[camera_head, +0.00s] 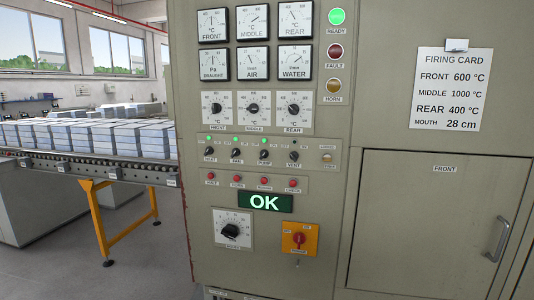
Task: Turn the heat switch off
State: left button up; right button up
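The heat switch (209,153) is a small black rotary knob at the left end of a row of small switches on the grey control panel. A small lamp (208,138) above it is lit green. Its pointer is too small to read surely. The fan switch (237,151), pump switch (264,154) and vent switch (294,156) sit to its right. The lamps above fan and pump are lit green, and the one above vent is dark. Neither of my grippers is in view.
Three dials, including the front dial (217,108), sit above the switches. Below are red buttons (238,178), a green OK display (265,202), a large black knob (231,232) and a red switch on a yellow plate (299,239). A conveyor (115,170) with stacked blocks stands left.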

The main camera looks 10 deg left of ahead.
aim_at(209, 150)
jog(key=u, duration=0.5)
jog(key=k, duration=0.65)
jog(key=u, duration=1)
jog(key=k, duration=0.7)
jog(key=u, duration=0.4)
jog(key=i, duration=1.05)
jog(key=z, duration=1)
jog(key=i, duration=0.85)
jog(key=z, duration=1.1)
